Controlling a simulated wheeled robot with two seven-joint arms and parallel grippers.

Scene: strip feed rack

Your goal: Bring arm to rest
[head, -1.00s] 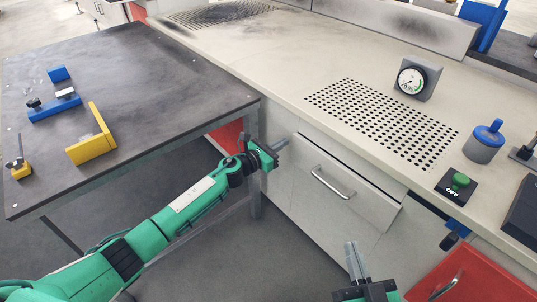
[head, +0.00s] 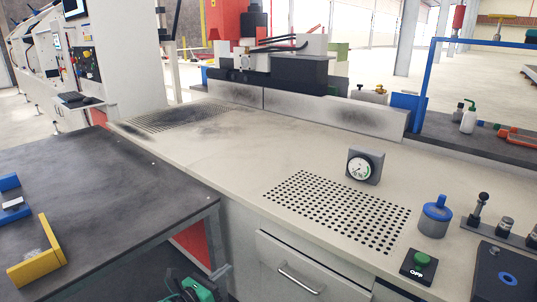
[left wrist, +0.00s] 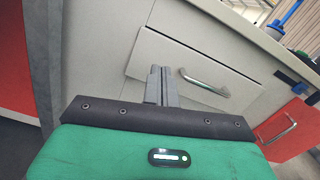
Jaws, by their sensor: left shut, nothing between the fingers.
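My left gripper (head: 192,291) shows only in part at the bottom edge of the head view, as green and black housing below the dark table's corner. In the left wrist view its two grey fingers (left wrist: 160,86) are together with nothing between them. They point toward the pale cabinet drawer (left wrist: 185,75) and its metal handle (left wrist: 206,84). The fingers look apart from the handle, though the exact gap is hard to tell. My right gripper is in neither current view.
The dark table (head: 110,190) carries a yellow bracket (head: 37,254) and a blue piece. The pale counter (head: 225,160) holds a gauge (head: 362,166), a blue-capped jar (head: 434,216) and a green button box (head: 419,265). A red drawer (left wrist: 290,130) is at right in the wrist view.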

